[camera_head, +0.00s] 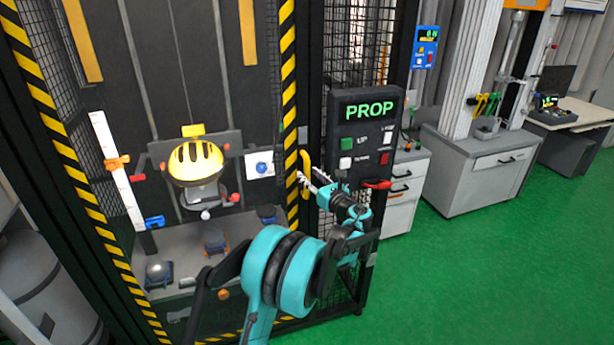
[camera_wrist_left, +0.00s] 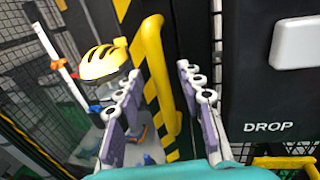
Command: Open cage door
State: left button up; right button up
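The cage door has a yellow-and-black striped frame (camera_head: 289,60) and appears closed across the front of the tower. Its yellow handle (camera_head: 305,158) stands upright on the right-hand stripe. My left gripper (camera_head: 309,181) is at the handle's lower part in the head view. In the left wrist view the fingers (camera_wrist_left: 160,72) are spread apart, and the yellow handle (camera_wrist_left: 152,48) stands between them. Gaps show on both sides of the handle; whether a finger touches it I cannot tell. My right gripper is in neither view.
Inside the cage is a yellow helmet (camera_head: 196,162) on a headform. Cabinets (camera_head: 480,170) stand farther right; green floor (camera_head: 490,265) is clear.

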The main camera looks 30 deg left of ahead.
pick_arm(q)
jog(key=shift+x, duration=1.15)
grip_shut()
jog(key=shift+d, duration=0.15)
